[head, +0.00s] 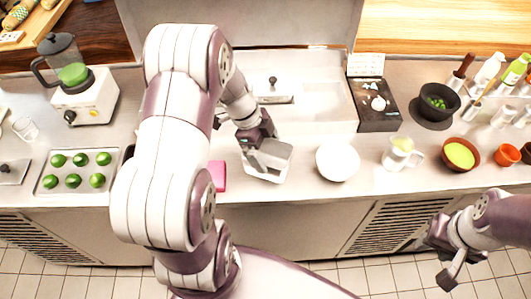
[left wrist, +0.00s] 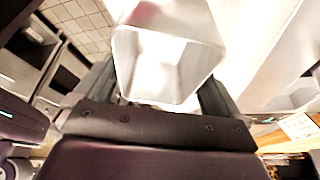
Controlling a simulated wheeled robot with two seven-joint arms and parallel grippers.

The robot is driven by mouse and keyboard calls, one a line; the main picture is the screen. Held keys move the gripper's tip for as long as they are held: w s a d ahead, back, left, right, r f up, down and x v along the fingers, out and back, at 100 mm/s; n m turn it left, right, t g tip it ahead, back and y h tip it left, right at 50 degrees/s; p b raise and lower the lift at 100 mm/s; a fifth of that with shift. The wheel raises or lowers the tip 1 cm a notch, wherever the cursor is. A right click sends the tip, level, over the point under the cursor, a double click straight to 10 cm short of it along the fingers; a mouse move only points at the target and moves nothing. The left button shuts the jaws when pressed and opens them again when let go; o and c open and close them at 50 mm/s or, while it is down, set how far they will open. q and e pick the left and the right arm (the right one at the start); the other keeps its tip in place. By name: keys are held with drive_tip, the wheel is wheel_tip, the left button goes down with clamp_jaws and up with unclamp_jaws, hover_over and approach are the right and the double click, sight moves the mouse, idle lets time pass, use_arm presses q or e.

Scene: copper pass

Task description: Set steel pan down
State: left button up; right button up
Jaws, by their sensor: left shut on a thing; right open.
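The steel pan (head: 266,172) is a rectangular, open-topped metal container at the counter's front edge, near the middle of the head view. My left gripper (head: 264,146) is shut on it from the far side and partly covers it. In the left wrist view the pan (left wrist: 165,65) fills the space between the two fingers, and its inside looks empty. I cannot tell whether its base touches the counter. My right gripper (head: 446,262) is open and empty, low at the right, in front of the counter.
A pink item (head: 217,176) lies just left of the pan, and a white bowl (head: 338,162) stands to its right. A lidded well (head: 273,90) is behind. A tray of limes (head: 77,171) and a blender (head: 80,85) are at left. A white mug (head: 400,153) is further right.

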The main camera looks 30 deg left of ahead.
sight(266, 156)
use_arm(q)
wheel_tip(266, 156, down, 3)
drive_tip(key=shift+r+p, duration=0.1)
drive_tip(key=shift+p, duration=0.25)
drive_tip(key=shift+f, duration=0.3)
drive_tip(key=shift+f+b, duration=0.15)
drive_tip(key=shift+b, duration=0.25)
drive_tip(key=o, duration=1)
drive_tip(key=shift+o, duration=0.2)
drive_tip(key=shift+r+p, duration=0.35)
drive_tip(key=shift+p, duration=0.1)
drive_tip(key=shift+a+r+b, duration=0.2)
drive_tip(key=shift+r+b, duration=0.05)
drive_tip(key=shift+b, duration=0.05)
drive_tip(key=w+v, duration=0.1)
drive_tip(key=v, duration=1)
drive_tip(key=s+d+n+y, duration=0.4)
drive_tip(key=s+d+n, duration=0.5)
drive_tip(key=n, duration=0.7)
drive_tip(key=shift+s+d+r+t+p, duration=0.15)
drive_tip(key=shift+d+t+p, duration=0.25)
drive_tip(key=shift+d, duration=0.3)
